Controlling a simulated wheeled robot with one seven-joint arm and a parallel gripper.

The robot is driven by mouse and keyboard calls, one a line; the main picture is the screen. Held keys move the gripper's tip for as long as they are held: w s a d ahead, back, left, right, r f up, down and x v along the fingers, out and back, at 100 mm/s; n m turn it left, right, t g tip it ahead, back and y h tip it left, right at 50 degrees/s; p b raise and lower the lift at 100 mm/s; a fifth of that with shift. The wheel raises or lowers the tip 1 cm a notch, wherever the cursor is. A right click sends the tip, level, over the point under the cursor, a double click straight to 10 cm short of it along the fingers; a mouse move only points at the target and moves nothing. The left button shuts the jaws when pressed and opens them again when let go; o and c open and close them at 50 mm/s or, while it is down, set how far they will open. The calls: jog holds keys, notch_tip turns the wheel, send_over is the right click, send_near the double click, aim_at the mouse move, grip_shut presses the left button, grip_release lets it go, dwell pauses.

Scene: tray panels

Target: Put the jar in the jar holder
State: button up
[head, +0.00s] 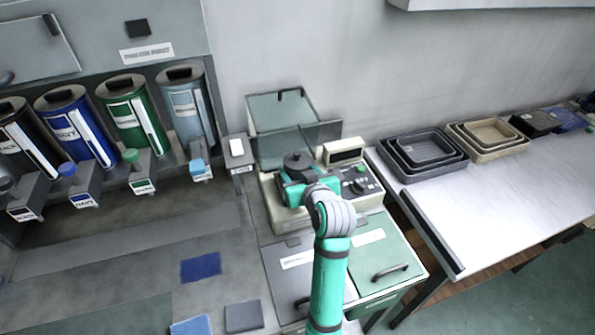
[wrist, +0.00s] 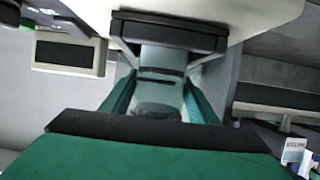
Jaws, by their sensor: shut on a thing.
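The jar (head: 298,160) shows in the head view as a round black lid with a small knob, standing over the cream machine. My gripper (head: 297,181) is shut on it, with teal fingers on both sides. In the wrist view the gripper (wrist: 160,82) is seen with the jar's pale grey body (wrist: 160,62) between the fingers. The jar appears upright. A dark frame (wrist: 170,34) on the cream housing, apparently the jar holder, lies at the jar's lower end. I cannot tell whether the jar rests in it; in the head view my gripper hides that spot.
The machine's lid (head: 282,112) stands open behind the jar. A display box (head: 343,152) and control panel (head: 354,187) are close on the right. Coloured dispensers (head: 134,115) stand at left. Nested trays (head: 422,153) lie on the right bench (head: 505,195), whose front is clear.

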jog(key=shift+f, duration=0.15)
jog(key=o, duration=1.4)
jog(key=shift+s+r, duration=0.15)
jog(key=shift+r, duration=0.05)
jog(key=v, duration=1.1)
jog(key=shift+s+d+r, duration=0.15)
jog(key=shift+s+r, duration=0.05)
jog(key=shift+s, duration=0.05)
jog(key=shift+d, duration=0.1)
